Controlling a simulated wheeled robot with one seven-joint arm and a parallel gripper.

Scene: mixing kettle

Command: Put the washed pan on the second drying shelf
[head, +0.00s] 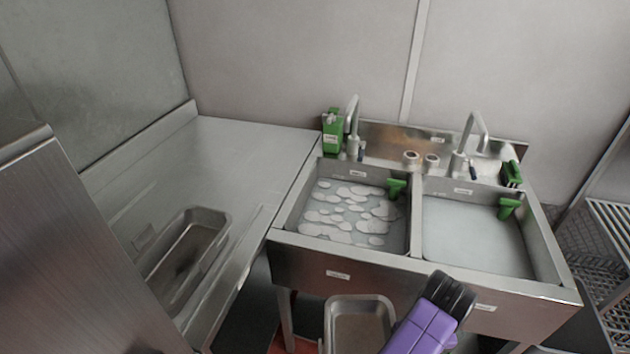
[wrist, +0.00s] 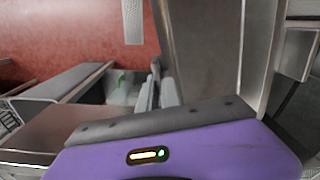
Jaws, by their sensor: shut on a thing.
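A rectangular metal pan (head: 358,328) is at the bottom middle of the head view, in front of the sink and cut off by the lower edge. My purple arm end lies beside it on the right. In the wrist view, my gripper (wrist: 163,95) is shut on the pan, whose grey wall (wrist: 205,50) rises close behind the fingers. The exact contact is partly hidden. The drying shelves (head: 612,225) are wire racks at the far right of the head view, only partly in frame, so I cannot tell which level is the second.
The left basin (head: 345,215) holds suds; the right basin (head: 475,240) holds clear-looking water. Another metal pan (head: 188,255), brownish inside, sits on the left counter (head: 225,150). Taps and green scrubbers stand around the sink. A steel cabinet panel (head: 75,260) blocks the near left.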

